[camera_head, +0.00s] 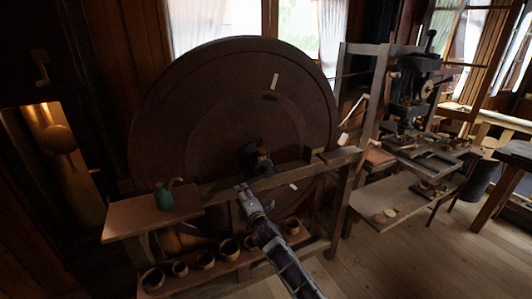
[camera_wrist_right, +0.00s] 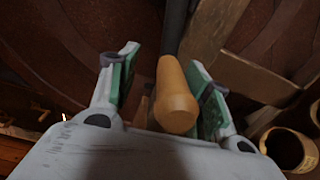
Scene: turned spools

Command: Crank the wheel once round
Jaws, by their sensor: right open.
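The big dark round wheel (camera_head: 180,110) stands upright in a wooden frame. It also fills the back of the right wrist view (camera_wrist_right: 60,45). At its hub in the head view is a dark crank with a small orange-brown part (camera_head: 262,152). My right gripper (camera_head: 244,189) is just below and in front of the hub. In the right wrist view the wooden crank handle (camera_wrist_right: 175,95) lies between the spread fingers of the gripper (camera_wrist_right: 162,60), nearer the right finger. The fingers are open, not closed on it. A dark rod (camera_wrist_right: 174,28) runs on from the handle. My left gripper is out of view.
The frame's wooden rail (camera_head: 315,167) crosses in front of the wheel. A shelf with a green pot (camera_head: 164,198) is at left. Several cups (camera_head: 205,260) stand on a low board below. A workbench with tools (camera_head: 420,150) stands at right; floor (camera_head: 430,250) is clear at front right.

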